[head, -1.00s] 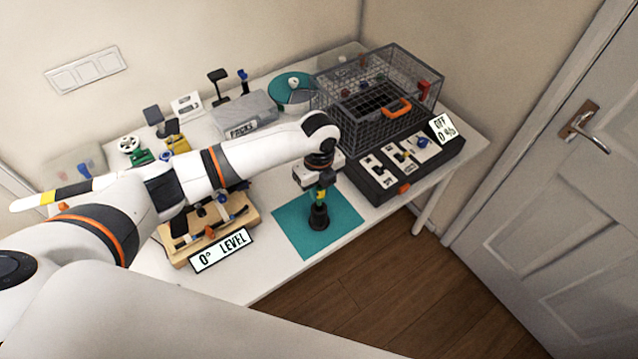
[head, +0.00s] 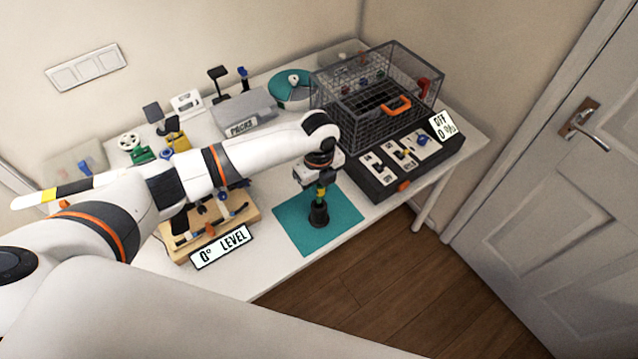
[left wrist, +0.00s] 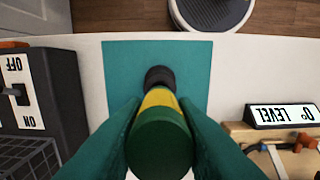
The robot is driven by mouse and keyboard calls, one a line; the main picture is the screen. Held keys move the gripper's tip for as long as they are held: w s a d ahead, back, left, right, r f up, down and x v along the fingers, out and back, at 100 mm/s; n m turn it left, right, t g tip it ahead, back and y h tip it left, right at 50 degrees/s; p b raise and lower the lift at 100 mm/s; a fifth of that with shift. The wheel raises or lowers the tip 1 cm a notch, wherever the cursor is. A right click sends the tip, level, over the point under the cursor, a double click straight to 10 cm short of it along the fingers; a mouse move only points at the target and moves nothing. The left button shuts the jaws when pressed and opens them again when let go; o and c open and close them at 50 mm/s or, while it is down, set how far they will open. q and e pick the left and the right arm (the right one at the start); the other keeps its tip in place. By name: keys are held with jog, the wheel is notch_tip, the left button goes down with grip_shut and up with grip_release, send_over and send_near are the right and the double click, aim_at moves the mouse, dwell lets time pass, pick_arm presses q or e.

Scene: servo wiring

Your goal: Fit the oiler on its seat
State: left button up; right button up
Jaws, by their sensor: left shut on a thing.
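The oiler (left wrist: 160,145) has a green end and a yellow band. My left gripper (head: 319,188) is shut on it, with its two teal fingers (left wrist: 160,128) on either side in the left wrist view. The oiler stands about upright over the teal mat (head: 290,222). Below the yellow band is a black round piece (head: 319,214), which also shows in the left wrist view (left wrist: 158,75). I cannot tell whether this is the seat or the oiler's own end, or whether the oiler is seated. My right gripper is not in view.
A black switch box (head: 372,188) and wire cage (head: 335,110) stand right of the mat. A wooden fixture (head: 180,255) with a "0° LEVEL" sign (head: 222,248) is to its left. The mat's front part is clear, close to the table edge.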

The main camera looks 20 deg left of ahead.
pick_arm(q)
jog(key=shift+p, duration=0.5)
dwell(1.0)
jog(key=shift+f+b, duration=1.65)
jog(key=shift+f, duration=0.9)
dwell(0.5)
jog(key=o, duration=1.1)
jog(key=shift+r, duration=0.1)
notch_tip(320, 180, up, 11)
jog(key=shift+f+b, duration=0.15)
jog(key=shift+b, duration=0.75)
jog(key=shift+r, duration=0.6)
